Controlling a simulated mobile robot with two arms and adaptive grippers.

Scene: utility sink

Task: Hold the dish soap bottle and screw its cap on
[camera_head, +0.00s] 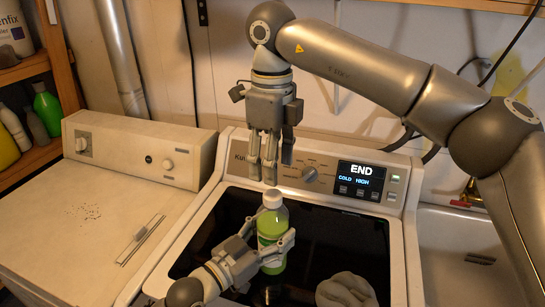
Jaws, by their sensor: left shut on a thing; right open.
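The dish soap bottle (269,222) is green and stands upright over the dark lid of the washer. Its white cap (273,199) sits at the top of the bottle; I cannot tell how tightly it is seated. My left gripper (281,252) is shut around the bottle's body from the lower left. My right gripper (270,175) points straight down with its fingers open, its tips just above the cap. It holds nothing. The fingers of my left gripper hide part of the bottle's lower body.
The washer's control panel (310,172) with a lit display stands behind the bottle. A grey crumpled cloth (346,291) lies at the front right of the lid. A white dryer (75,215) is at left, a sink (455,250) at right. Shelves with several bottles stand far left.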

